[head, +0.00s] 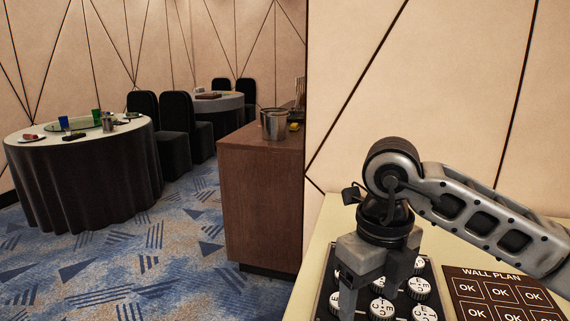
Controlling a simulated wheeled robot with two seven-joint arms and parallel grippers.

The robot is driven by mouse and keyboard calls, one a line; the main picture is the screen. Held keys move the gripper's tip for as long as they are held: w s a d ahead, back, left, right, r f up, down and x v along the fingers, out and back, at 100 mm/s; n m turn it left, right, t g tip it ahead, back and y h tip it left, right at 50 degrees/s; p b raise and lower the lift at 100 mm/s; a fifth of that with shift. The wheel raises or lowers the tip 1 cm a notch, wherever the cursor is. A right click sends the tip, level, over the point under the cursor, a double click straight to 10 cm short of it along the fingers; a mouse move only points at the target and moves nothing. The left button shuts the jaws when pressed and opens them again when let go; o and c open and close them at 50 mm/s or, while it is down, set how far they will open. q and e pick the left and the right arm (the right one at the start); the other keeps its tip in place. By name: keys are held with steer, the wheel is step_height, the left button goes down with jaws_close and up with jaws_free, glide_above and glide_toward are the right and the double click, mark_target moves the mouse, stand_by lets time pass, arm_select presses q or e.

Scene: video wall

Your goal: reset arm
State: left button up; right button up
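My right arm comes in from the right. Its gripper (370,288) points down over a dark panel (326,290) of round white-topped knobs (424,312). The two fingers stand apart with a gap between them, and no held object shows there. Knobs show around and behind the fingers, and some are partly hidden by the gripper. I cannot tell whether a fingertip touches a knob. My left gripper is not in view.
A brown "WALL PLAN" board (490,273) with several OK boxes lies right of the panel on a pale tabletop (322,240). A wooden cabinet (258,195) with a metal bucket (274,124) stands left. Round dining tables and black chairs (175,125) are farther back. Carpet (150,260) is clear.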

steer(key=s+a+f+n+g+y, duration=0.1)
steer(key=s+a+g+y, duration=0.2)
steer(key=s+a+y, duration=0.3)
steer(key=s+a+f+n+g+y, duration=0.1)
steer(key=s+a+g+y, duration=0.25)
steer(key=a, duration=0.45)
steer(key=s+a+r+m+y+p, duration=0.1)
steer(key=s+a+r+m+y, duration=0.2)
steer(key=r+y, duration=0.35)
steer(key=w+d+r+m+t+y, duration=0.15)
steer(key=w+m+t+y, duration=0.25)
steer(key=m+t, duration=0.4)
steer(key=w+d+r+m+t+y, duration=0.1)
steer(key=w+d+m+t+y, duration=0.2)
steer(key=m+t, duration=0.55)
steer(key=w+d+f+m+t+h+p, duration=0.1)
steer(key=w+d+f+m+t+h, duration=0.15)
steer(key=f+m+t+h, duration=0.3)
steer(key=w+d+f+m+t+h, duration=0.2)
steer(key=d+f+m+t+h, duration=0.15)
steer(key=m+h, duration=0.35)
steer(key=s+d+f+m+g+h, duration=0.3)
steer(key=s+d+f+m+g, duration=0.1)
steer(key=f, duration=0.6)
steer(key=s+d+f+m+g+h, duration=0.4)
steer(key=s+f, duration=0.3)
steer(key=f, duration=0.4)
steer(key=shift+m+p, duration=0.4)
steer(key=shift+m, duration=0.5)
